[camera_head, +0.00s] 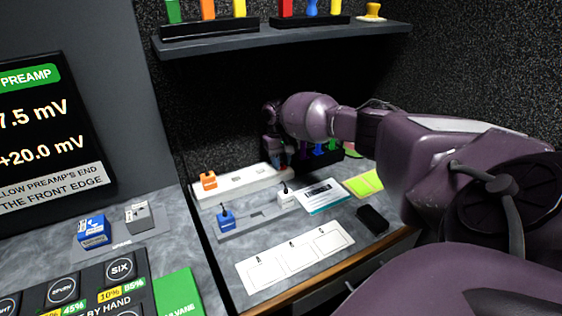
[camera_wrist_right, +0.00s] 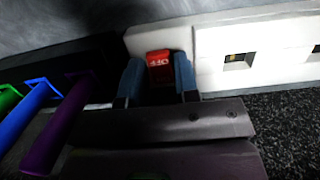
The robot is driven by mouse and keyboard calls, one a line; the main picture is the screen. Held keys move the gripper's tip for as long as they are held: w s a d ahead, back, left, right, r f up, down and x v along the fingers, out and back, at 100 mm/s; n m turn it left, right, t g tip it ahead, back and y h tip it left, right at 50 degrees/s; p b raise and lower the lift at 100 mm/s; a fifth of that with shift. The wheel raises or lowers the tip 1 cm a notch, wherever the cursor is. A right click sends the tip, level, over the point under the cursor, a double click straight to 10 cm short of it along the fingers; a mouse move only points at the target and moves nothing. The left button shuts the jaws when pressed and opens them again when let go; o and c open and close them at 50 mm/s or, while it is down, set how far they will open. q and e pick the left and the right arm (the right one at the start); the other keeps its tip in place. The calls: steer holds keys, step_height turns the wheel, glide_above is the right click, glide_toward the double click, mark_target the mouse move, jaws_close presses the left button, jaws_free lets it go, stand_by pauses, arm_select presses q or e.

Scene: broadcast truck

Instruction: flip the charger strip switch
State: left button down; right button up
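The white charger strip (camera_head: 240,182) lies along the back of the counter, with an orange block (camera_head: 208,181) at its left end. Its right end is hidden behind my right gripper (camera_head: 276,155). In the right wrist view, the strip (camera_wrist_right: 210,55) has a red switch (camera_wrist_right: 158,59) with pale markings at its end. My right gripper (camera_wrist_right: 157,82) is open there, its two blue fingertips on either side of the switch. I cannot tell whether either fingertip touches it. My left gripper is not in view.
Purple, blue and green handles in a dark rack (camera_wrist_right: 40,105) stand close beside the gripper. A shelf (camera_head: 280,41) hangs above the arm. A grey strip with a blue block (camera_head: 226,220), a white card (camera_head: 295,258) and a black box (camera_head: 372,219) lie in front.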

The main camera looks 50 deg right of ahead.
steer(key=shift+r, duration=0.1)
steer(key=r, duration=0.3)
steer(key=w+r+p, duration=0.1)
steer(key=r, duration=0.6)
steer(key=shift+w+d+r, duration=0.2)
steer(key=shift+w+d, duration=0.1)
steer(key=shift+w, duration=0.1)
stand_by(0.3)
